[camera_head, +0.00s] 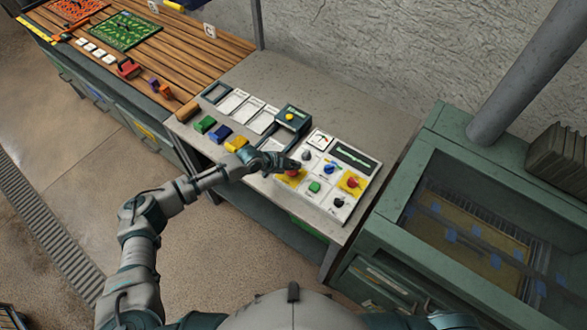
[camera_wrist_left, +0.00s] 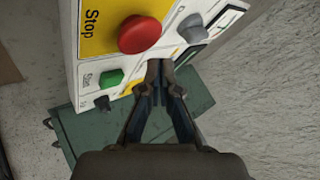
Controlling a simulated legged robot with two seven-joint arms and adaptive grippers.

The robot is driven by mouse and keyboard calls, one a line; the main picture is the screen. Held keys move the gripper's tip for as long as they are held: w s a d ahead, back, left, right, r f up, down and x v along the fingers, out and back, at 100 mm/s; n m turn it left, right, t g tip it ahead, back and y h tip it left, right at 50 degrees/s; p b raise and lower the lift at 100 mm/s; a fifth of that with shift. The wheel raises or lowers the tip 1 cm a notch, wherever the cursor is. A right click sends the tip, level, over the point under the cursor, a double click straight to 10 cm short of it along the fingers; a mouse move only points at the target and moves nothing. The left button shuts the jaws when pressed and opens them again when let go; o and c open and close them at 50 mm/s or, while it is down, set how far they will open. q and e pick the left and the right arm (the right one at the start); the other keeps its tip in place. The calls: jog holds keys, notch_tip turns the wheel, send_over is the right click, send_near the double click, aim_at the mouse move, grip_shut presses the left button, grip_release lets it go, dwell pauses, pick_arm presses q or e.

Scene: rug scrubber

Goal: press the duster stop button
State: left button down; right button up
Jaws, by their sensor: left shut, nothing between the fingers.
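A white control panel (camera_head: 325,200) on the grey bench carries two red buttons on yellow squares. The left red button (camera_head: 292,174) is partly covered by my left gripper (camera_head: 296,165). The right red button (camera_head: 352,183) is uncovered. In the wrist view a large red button (camera_wrist_left: 140,34) beside the word "Stop" sits just above the fingertips of my left gripper (camera_wrist_left: 160,66). The fingers are shut and empty; touching cannot be told. A green button (camera_wrist_left: 112,78) and grey knob (camera_wrist_left: 192,27) flank it. The duster label is unreadable. My right gripper is out of view.
A blue knob (camera_head: 331,168) and a black knob (camera_head: 339,202) are also on the panel. A dark box with a yellow button (camera_head: 291,117) stands behind my wrist. Coloured blocks, including a green one (camera_head: 205,124), lie left. A green machine (camera_head: 445,125) stands right.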

aim_at(293, 171)
pick_arm(q)
jog(key=shift+a, duration=0.4)
jog(key=shift+r, duration=0.2)
jog(key=shift+r+p, duration=0.35)
jog(key=shift+p, duration=0.1)
jog(key=r+p, duration=0.1)
jog(key=d+r+p, duration=0.1)
jog(key=r, duration=0.1)
jog(key=shift+r, duration=0.25)
jog(key=shift+r+p, duration=0.25)
jog(key=shift+p, duration=0.15)
jog(key=shift+a, duration=0.15)
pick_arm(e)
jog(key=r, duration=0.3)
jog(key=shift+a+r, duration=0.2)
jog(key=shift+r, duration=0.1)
pick_arm(q)
jog(key=shift+a+f, duration=0.1)
jog(key=shift+a, duration=0.05)
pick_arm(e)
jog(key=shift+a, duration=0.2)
